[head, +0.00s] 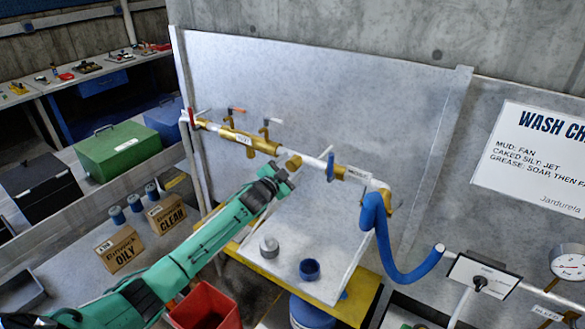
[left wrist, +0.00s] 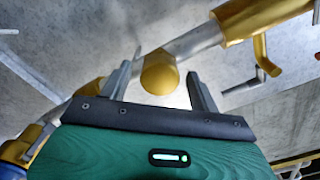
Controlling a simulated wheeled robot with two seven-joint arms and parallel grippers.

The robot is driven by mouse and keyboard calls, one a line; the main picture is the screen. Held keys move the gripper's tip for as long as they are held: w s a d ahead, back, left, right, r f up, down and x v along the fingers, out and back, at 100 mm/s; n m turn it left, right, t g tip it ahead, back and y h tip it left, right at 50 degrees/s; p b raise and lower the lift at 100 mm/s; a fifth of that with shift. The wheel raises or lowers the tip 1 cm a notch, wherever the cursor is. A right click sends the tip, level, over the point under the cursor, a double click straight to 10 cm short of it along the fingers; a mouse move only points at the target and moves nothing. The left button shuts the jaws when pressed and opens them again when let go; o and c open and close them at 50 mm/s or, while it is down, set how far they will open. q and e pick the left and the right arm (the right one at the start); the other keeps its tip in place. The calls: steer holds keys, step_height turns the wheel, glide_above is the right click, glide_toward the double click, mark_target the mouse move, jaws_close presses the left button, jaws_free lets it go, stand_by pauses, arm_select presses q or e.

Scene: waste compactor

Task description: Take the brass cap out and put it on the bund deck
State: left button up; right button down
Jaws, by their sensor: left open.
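The brass cap (head: 293,161) sits on the underside of the pipe run against the grey panel. It also shows in the left wrist view as a round gold end (left wrist: 160,74), between my two finger tips. My left gripper (head: 283,179) is open just below and in front of the cap, with nothing held. I cannot tell whether a finger touches it. What looks like the bund deck, a pale top (head: 322,243) with a yellow edge (head: 245,266), lies below the pipe. My right gripper is not in view.
A grey round piece (head: 269,247) and a blue ring-shaped cup (head: 309,269) stand on the pale top. A blue hose (head: 381,245) hangs to the right. A red bin (head: 205,306) stands below my left arm. Brass valves with levers (head: 268,127) line the pipe.

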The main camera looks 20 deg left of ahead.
arm_select(q)
steer(key=m+b, duration=0.1)
steer(key=m, duration=0.6)
steer(key=shift+m+b, duration=0.3)
steer(key=m, duration=0.2)
steer(key=shift+m, duration=0.4)
steer(key=shift+c, duration=0.4)
steer(key=c, duration=1)
steer(key=n, duration=0.2)
steer(key=shift+r+n+p, duration=0.1)
steer(key=shift+n+p, duration=0.3)
steer(key=shift+n, duration=1.2)
